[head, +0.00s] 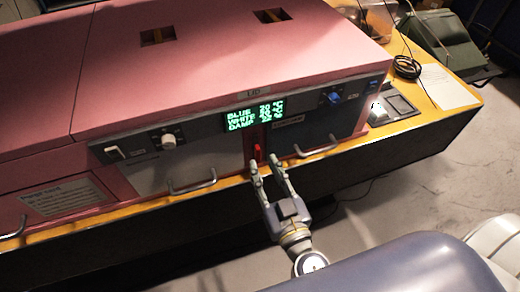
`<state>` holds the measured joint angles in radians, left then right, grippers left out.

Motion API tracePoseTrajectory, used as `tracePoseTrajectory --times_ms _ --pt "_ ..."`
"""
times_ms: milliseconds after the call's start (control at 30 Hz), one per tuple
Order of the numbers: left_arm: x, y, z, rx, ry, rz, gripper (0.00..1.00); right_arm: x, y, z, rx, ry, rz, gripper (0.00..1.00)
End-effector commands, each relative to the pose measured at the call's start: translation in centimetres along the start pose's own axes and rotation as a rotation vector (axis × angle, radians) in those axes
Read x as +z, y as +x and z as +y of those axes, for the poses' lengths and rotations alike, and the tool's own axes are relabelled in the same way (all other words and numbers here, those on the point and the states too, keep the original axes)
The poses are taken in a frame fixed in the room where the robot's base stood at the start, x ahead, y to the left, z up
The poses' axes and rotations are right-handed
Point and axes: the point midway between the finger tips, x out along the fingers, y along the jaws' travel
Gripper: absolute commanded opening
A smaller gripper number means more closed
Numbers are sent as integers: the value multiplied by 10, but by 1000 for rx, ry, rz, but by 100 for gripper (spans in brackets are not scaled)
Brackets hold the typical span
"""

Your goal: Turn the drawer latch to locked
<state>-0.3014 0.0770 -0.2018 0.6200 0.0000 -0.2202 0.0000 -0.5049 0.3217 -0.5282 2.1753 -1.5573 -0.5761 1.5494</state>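The red drawer latch (257,152) sits on a narrow red strip between the two grey drawer fronts, just below the display. It looks roughly upright, but it is too small to tell its exact setting. My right gripper (265,162) comes up from below with its two fingers apart and nothing seen between them. Its fingertips are close below the latch, one to each side in the picture; I cannot tell whether they touch it. The left drawer front (190,165) and the right drawer front (318,128) appear closed. My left gripper is not in view.
The pink foam enclosure (225,60) rises behind the drawers. A green-lettered display (255,115), a white knob (168,140), a blue knob (334,97) and handles (318,147) stand near the latch. An orange ledge (130,207) runs below. The floor in front is open.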

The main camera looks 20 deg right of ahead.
Motion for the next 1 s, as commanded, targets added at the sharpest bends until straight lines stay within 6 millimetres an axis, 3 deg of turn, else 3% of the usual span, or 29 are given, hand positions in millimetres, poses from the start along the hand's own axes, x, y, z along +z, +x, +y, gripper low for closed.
tracePoseTrajectory --times_ms 33,300,700,833,1000 --pt "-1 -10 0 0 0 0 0 -5 9 0 1 -2 2 30" --pt "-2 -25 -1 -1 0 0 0 -2 38 0 0 -2 -1 30" --pt "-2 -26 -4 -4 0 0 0 1 45 0 0 -1 -1 30" --pt "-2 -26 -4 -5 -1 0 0 1 44 0 0 -1 -1 3" --pt "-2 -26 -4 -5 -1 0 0 1 44 0 0 -1 -1 0"
